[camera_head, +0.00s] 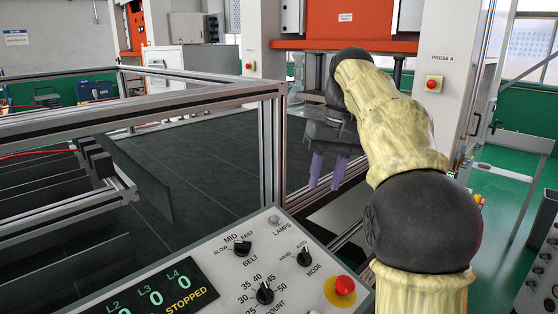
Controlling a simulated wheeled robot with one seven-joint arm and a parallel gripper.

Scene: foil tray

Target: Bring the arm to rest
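My arm rises from the lower right in the head view, with pale yellow sleeves over its links and dark joints. It bends over to the upper left. My gripper (328,171) hangs below the wrist with its two purple fingers pointing down. The fingers stand apart with a gap between them, and I see nothing held. The gripper is just right of the aluminium frame post (272,150), beyond the control panel (240,270).
The panel has knobs, a red button (344,285) and a display (150,296) reading STOPPED. An aluminium-framed enclosure (140,104) with a dark floor (215,150) fills the left. A press (346,24) with orange parts stands behind. Green floor (500,210) shows at right.

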